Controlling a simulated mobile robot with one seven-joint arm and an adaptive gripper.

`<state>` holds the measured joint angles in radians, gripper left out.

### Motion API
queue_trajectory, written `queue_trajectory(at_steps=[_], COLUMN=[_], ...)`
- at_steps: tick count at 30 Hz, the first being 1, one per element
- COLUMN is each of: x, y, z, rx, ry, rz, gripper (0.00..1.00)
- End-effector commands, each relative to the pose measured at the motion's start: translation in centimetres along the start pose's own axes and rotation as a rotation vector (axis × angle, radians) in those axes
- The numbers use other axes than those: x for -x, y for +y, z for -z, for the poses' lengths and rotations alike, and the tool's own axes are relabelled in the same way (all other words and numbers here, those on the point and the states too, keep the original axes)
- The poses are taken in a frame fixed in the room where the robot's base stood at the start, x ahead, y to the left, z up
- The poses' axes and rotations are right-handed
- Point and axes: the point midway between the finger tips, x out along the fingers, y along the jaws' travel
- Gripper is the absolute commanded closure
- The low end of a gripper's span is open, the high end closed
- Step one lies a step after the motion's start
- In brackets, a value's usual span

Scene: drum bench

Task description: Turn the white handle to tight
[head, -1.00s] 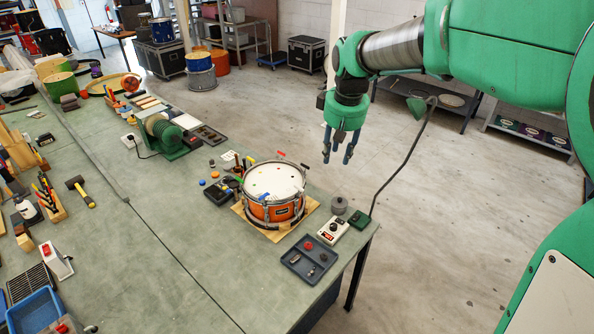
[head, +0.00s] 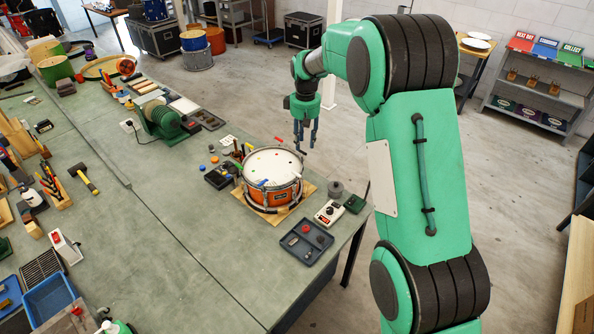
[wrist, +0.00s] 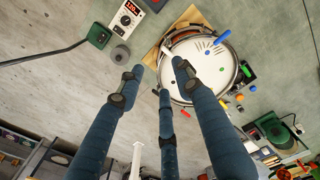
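A snare drum (head: 255,195) with an orange shell and white head lies on a wooden board (head: 309,189) at the bench's right edge. It also shows in the wrist view (wrist: 207,88).
A meter box (head: 329,212), a grey cylinder (head: 336,188) and a dark parts tray (head: 306,243) stand right of the drum. Open floor lies beyond the bench's right edge. The bench's front middle is clear.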

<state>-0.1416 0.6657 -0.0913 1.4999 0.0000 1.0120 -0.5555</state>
Motion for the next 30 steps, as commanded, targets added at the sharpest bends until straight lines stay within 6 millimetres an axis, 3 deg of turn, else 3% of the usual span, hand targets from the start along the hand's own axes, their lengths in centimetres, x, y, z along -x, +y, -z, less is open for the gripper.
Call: queue_trajectory(at_steps=[6,12,30], x=[-4.1,-6.4,-7.3], y=[0.6,0.8,0.8], z=[2.7,4.0,4.2], rx=[0.053,0.082,0.089], ry=[-0.03,-0.042,-0.047], rz=[0.02,0.029,0.032], gripper=[0.65,0.65,0.65])
